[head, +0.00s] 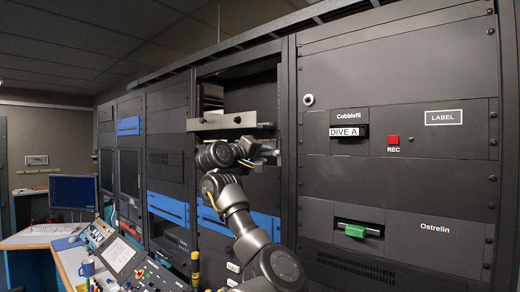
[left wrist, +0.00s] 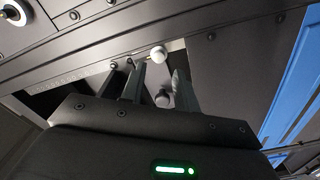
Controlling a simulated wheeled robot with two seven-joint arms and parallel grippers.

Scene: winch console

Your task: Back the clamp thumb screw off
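My left gripper (head: 266,152) reaches up in front of the open rack bay, just below a grey shelf-like bracket (head: 222,121). A small pale round knob (head: 238,119) shows on the bracket's front. In the left wrist view, the two fingers of the left gripper (left wrist: 160,80) stand apart. A pale round knob (left wrist: 158,54) and a darker grey knob (left wrist: 163,98) show in the gap between them. I cannot tell which is the clamp thumb screw, or whether a finger touches either one. The right gripper is not in view.
Right of the bay, a rack panel carries a white round fitting (head: 308,100), a "DIVE A" label (head: 345,131), a red REC button (head: 393,140) and a green-handled slot (head: 355,231). A console desk (head: 120,252) with a monitor (head: 73,192) stands at lower left.

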